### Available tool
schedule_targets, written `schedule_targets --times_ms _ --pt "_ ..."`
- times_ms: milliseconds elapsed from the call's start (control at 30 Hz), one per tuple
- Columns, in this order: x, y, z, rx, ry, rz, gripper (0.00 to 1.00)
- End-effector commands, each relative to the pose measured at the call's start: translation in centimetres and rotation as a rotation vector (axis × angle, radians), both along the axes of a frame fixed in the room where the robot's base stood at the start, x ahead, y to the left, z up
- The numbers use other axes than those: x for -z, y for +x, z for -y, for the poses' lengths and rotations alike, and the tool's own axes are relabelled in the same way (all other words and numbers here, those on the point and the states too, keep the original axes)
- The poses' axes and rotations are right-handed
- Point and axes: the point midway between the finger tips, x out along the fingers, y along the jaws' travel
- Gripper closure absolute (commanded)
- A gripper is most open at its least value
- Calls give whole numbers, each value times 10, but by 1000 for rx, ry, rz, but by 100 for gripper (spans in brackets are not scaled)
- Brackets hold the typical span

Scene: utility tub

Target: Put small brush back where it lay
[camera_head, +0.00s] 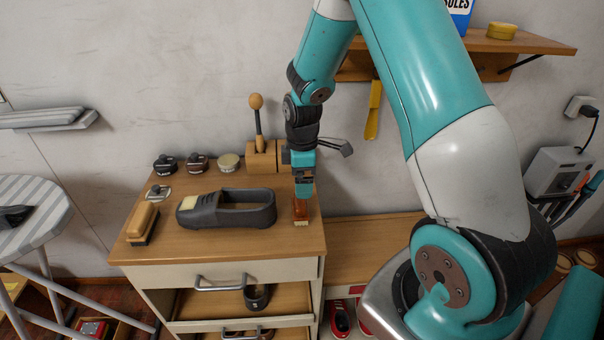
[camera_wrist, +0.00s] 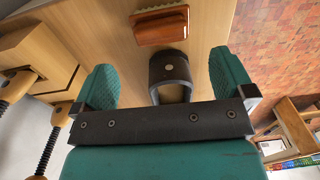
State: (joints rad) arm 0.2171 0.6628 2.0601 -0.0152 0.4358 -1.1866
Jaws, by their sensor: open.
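The small brush (camera_head: 301,212) has a red-brown wooden back. It rests on the wooden top of the drawer cabinet (camera_head: 190,245), close to the right edge. My gripper (camera_head: 303,194) points down just above it, with the brush below the fingertips. In the wrist view the small brush (camera_wrist: 160,28) lies on bare wood, with a pale strip along one side. My gripper's teal fingers (camera_wrist: 163,62) are spread wide with nothing between their tips, and the brush lies beyond them. I cannot tell the exact gap between fingers and brush.
A grey shoe (camera_head: 245,210) stands left of the small brush, and a larger brush (camera_head: 143,223) lies at the left edge. Several small tins (camera_head: 197,162) line the back. A wooden block (camera_head: 262,158) with a round-knobbed handle stands behind my gripper. The front middle is clear.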

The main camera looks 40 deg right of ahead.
Motion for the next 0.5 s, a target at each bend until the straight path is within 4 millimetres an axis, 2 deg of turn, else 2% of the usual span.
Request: schedule_targets --times_ms 167,267,367,400,467,500 --pt "-20 0 -4 4 5 6 0" --pt "-46 -4 -29 33 30 25 0" --pt "-87 -22 -76 93 88 50 0" --pt "-106 -35 -98 122 118 56 0" --pt "-132 -59 -131 166 165 55 0" --pt "-147 -78 -151 194 196 51 0"
